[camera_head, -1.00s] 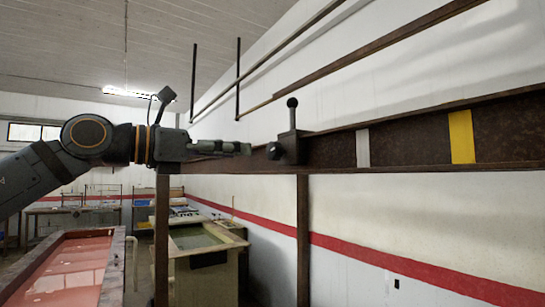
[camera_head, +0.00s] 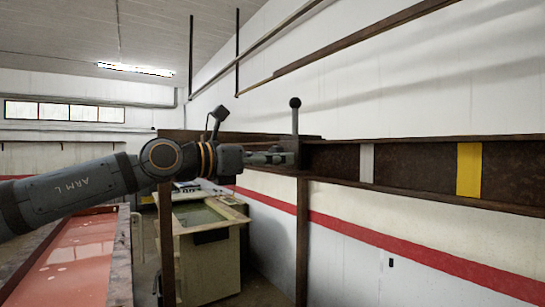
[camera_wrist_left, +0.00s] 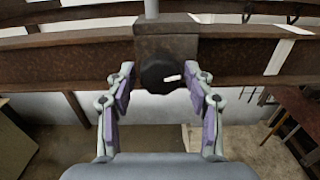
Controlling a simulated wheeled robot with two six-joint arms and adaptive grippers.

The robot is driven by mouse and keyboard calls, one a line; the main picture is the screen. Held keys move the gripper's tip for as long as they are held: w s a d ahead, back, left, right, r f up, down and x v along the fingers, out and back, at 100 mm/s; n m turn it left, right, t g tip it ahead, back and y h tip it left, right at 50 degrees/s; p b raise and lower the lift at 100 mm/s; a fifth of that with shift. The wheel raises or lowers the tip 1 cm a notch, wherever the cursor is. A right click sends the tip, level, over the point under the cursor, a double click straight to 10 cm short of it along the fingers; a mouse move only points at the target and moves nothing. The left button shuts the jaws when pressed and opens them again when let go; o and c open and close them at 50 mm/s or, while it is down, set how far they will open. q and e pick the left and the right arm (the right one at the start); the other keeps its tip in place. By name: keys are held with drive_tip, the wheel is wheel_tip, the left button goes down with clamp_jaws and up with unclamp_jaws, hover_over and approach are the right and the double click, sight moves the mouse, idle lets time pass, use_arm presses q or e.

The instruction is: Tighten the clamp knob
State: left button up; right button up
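The clamp (camera_head: 296,146) is a dark block on the brown rack rail, with an upright rod topped by a dark ball (camera_head: 295,103). Its round black clamp knob (camera_wrist_left: 158,74) with a white mark faces the left wrist camera. My left gripper (camera_head: 280,158) reaches the clamp from the left and hides the knob in the head view. In the left wrist view its two fingers (camera_wrist_left: 161,78) are spread, one on each side of the knob, with visible gaps. I cannot tell how deep the tips reach around it. My right gripper is out of view.
The brown rail (camera_head: 420,168) runs right from the clamp, with a grey band (camera_head: 366,163) and a yellow band (camera_head: 469,169). A post (camera_head: 302,240) stands below it. A tank with reddish liquid (camera_head: 75,260) and a pale cabinet (camera_head: 208,265) stand lower left.

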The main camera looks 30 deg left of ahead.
use_arm(q)
drive_tip(key=c, duration=0.9)
drive_tip(key=shift+o, duration=0.2)
drive_tip(key=shift+n, duration=0.5)
drive_tip(key=o, duration=1.2)
drive_tip(key=shift+r, duration=0.1)
drive_tip(key=shift+a+r, duration=0.1)
drive_tip(key=shift+r, duration=0.35)
drive_tip(key=r, duration=0.9)
drive_tip(key=shift+d, duration=0.2)
